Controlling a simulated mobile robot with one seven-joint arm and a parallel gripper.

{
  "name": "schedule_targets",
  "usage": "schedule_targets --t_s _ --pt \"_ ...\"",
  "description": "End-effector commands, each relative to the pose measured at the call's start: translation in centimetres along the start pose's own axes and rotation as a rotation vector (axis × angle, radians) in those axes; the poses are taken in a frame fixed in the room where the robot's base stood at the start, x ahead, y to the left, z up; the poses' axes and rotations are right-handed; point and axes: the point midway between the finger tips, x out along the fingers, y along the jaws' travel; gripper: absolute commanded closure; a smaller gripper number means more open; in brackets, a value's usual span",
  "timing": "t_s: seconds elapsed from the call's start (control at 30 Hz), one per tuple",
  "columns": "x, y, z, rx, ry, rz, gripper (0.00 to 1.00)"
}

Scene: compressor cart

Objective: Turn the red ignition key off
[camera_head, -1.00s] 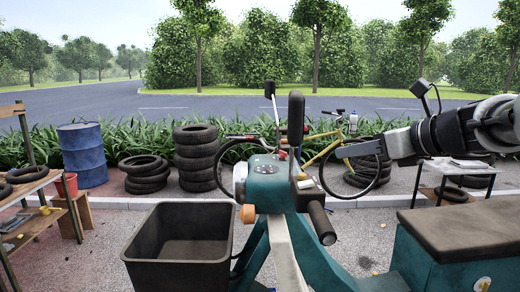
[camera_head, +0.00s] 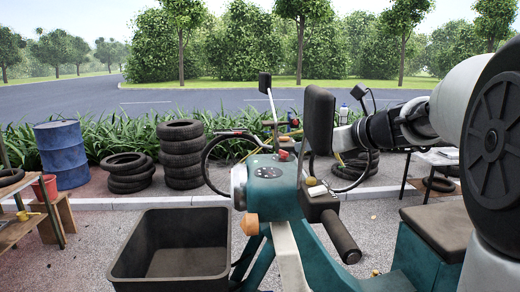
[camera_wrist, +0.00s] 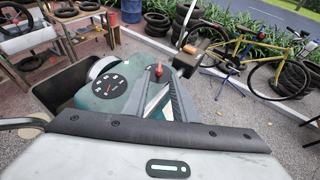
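The red ignition key (camera_head: 283,155) stands on the teal dashboard (camera_head: 268,174) of the scooter-like vehicle, close to its round gauge. In the wrist view the red key (camera_wrist: 158,70) is just beyond my fingertips, near the line between them. My gripper (camera_wrist: 160,82) shows two long grey fingers with a narrow gap between them, and nothing is seen held. In the head view my gripper comes in from the right behind the black mirror, which hides its fingertips. Whether a finger touches the key cannot be seen.
The black mirror (camera_head: 318,122) and dark handlebar grip (camera_head: 341,236) stand close to my arm. A black bin (camera_head: 172,250) is at the front left. Tyres (camera_head: 181,155), a blue drum (camera_head: 62,155) and a yellow bicycle (camera_wrist: 240,48) are farther back.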

Motion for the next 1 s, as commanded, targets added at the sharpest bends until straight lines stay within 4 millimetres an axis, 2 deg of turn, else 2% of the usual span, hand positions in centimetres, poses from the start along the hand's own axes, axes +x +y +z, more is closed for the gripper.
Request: schedule_targets --t_s 0.03,0.2,0.4,0.6,0.87,1.0 --pt "1.3 0.1 0.0 0.001 0.001 0.005 0.75" --pt "4.9 0.1 0.0 0.000 0.001 0.004 0.75" --pt "7.9 0.1 0.0 0.000 0.000 0.002 0.75" --pt "9.2 0.1 0.1 -0.001 -0.001 0.001 0.75" --pt "9.3 0.0 0.1 -0.001 -0.001 0.000 0.75" --pt "9.3 0.0 0.0 -0.001 -0.001 0.000 0.97"
